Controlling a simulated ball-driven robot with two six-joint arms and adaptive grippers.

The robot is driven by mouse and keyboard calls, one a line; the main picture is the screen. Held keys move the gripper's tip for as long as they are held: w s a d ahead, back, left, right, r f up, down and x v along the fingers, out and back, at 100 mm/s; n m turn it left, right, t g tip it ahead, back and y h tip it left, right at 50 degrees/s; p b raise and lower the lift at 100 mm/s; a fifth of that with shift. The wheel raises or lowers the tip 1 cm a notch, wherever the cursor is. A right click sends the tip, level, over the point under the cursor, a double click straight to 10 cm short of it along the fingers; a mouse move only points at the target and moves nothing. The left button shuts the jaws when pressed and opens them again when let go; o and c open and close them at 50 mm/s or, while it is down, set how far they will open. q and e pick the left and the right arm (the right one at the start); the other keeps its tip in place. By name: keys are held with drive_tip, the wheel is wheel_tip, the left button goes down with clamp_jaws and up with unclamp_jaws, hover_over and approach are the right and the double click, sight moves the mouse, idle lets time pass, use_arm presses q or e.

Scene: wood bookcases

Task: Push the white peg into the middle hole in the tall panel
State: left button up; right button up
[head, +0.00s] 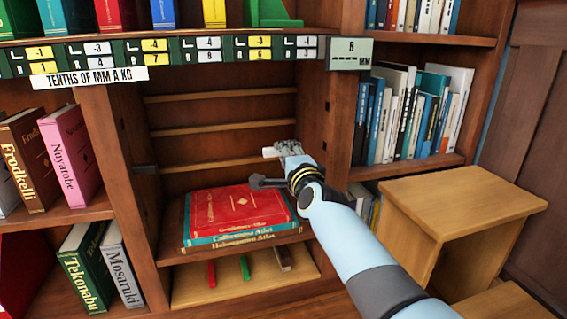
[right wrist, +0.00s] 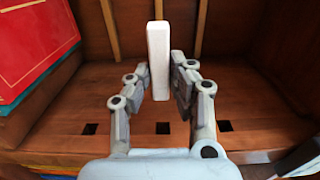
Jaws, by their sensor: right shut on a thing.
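The white peg (right wrist: 158,62) is held between the fingers of my right gripper (right wrist: 160,78), which is shut on it. In the right wrist view its lower end is apart from the tall panel (right wrist: 60,115), in line with the middle hole (right wrist: 162,128). A hole (right wrist: 90,128) lies to the left and another hole (right wrist: 225,126) to the right; all look dark and empty. In the head view the peg (head: 270,152) points left from my right gripper (head: 284,150), inside the bay beside the panel (head: 314,95). My left gripper is not in view.
Large atlases with a red one on top (head: 240,208) lie flat on the shelf below the gripper. A lower board (head: 190,290) carries a red, a green and a brown piece. A wooden stool-like box (head: 460,200) stands at right. Narrow slats cross the bay's back.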

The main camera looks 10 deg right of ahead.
drive_tip(key=shift+d+b, duration=0.45)
drive_tip(key=shift+d, duration=2.45)
drive_tip(key=shift+w+d, duration=0.1)
drive_tip(key=shift+d, duration=1.2)
drive_tip(key=o, duration=0.9)
drive_tip(key=shift+o, duration=0.2)
drive_tip(key=s, duration=1.2)
drive_tip(key=shift+d, duration=0.2)
